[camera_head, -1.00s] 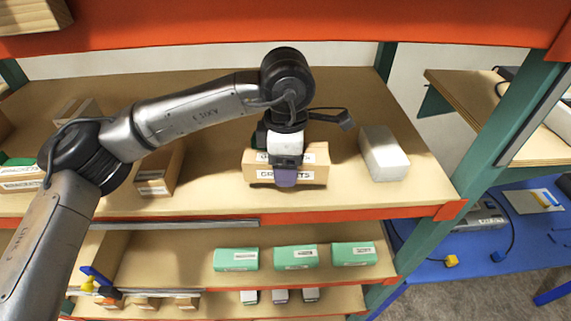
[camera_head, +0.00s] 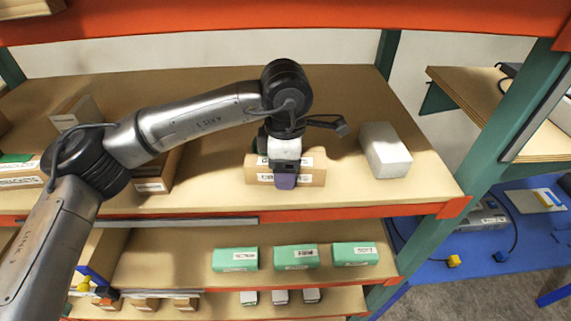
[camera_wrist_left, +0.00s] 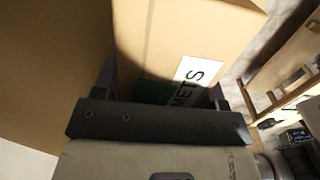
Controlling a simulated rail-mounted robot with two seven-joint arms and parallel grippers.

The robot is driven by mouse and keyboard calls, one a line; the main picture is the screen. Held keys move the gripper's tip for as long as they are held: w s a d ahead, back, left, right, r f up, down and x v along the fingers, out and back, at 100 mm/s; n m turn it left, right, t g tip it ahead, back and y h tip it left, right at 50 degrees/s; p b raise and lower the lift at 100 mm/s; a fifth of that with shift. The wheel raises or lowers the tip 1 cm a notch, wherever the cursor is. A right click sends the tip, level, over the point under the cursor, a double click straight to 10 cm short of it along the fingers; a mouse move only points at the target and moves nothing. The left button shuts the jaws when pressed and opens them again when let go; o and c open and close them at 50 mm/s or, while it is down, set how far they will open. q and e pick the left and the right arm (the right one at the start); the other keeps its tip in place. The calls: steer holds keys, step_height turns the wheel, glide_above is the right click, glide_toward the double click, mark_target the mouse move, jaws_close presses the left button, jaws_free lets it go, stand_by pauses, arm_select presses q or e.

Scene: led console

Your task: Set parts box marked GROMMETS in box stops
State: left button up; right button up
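The cardboard parts box marked GROMMETS (camera_head: 316,166) sits on the upper shelf board near its front edge, its label partly covered by my gripper. My left gripper (camera_head: 285,172) is down over the middle of the box, with a purple fingertip in front of its front face; the other finger is hidden behind it. In the left wrist view the box (camera_wrist_left: 180,30) shows the label end "METS" and lies between the fingers. I cannot tell whether they press on it. My right gripper is not in view. I cannot make out the box stops.
A white box (camera_head: 385,150) stands to the right on the same shelf board (camera_head: 350,193). Other cardboard boxes (camera_head: 152,184) stand to the left, partly behind my arm. Several green boxes (camera_head: 295,257) are on the shelf below. An orange beam (camera_head: 300,20) crosses above.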

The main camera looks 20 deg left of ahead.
arm_select(q)
steer(key=o, duration=0.4)
steer(key=shift+r, duration=0.1)
steer(key=shift+r+p, duration=0.15)
steer(key=shift+p, duration=0.25)
steer(key=r+b, duration=0.1)
steer(key=r, duration=0.1)
steer(key=r+b, duration=0.1)
steer(key=r, duration=0.2)
steer(key=shift+w+r, duration=0.2)
steer(key=shift+r, duration=0.1)
steer(key=shift+o, duration=0.5)
steer(key=shift+r+b, duration=0.3)
steer(key=shift+r, duration=0.45)
